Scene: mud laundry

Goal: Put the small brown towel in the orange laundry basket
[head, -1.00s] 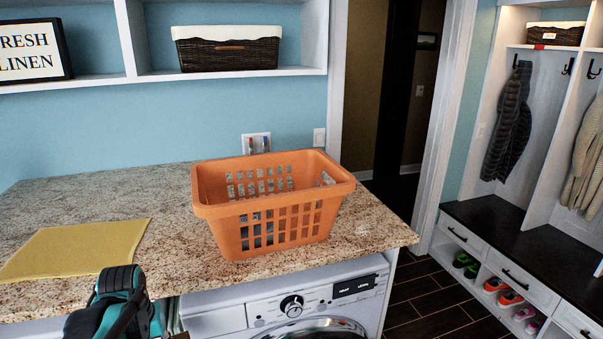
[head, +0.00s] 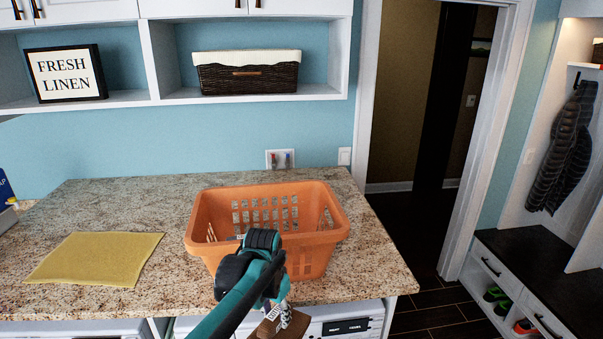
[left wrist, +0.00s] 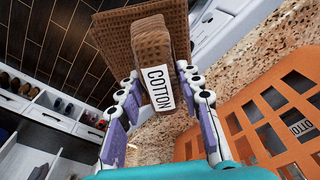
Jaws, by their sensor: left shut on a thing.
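The orange laundry basket (head: 325,238) stands upright on the granite counter; it also shows at the right of the left wrist view (left wrist: 255,135). My left gripper (head: 283,306) is in front of the basket, past the counter's front edge. It is shut on the small brown towel (head: 268,325), which hangs from the fingers. In the left wrist view the brown towel (left wrist: 150,45), with a white COTTON label, is between the fingers (left wrist: 158,90), apart from the basket. My arm hides part of the basket's front. My right gripper is out of view.
A yellow cloth (head: 95,259) lies flat on the counter (head: 170,285) left of the basket. A lettered label (left wrist: 299,127) shows through the basket's slots. White machines (head: 345,325) stand under the counter. A shelf with a dark wicker basket (head: 248,77) hangs above.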

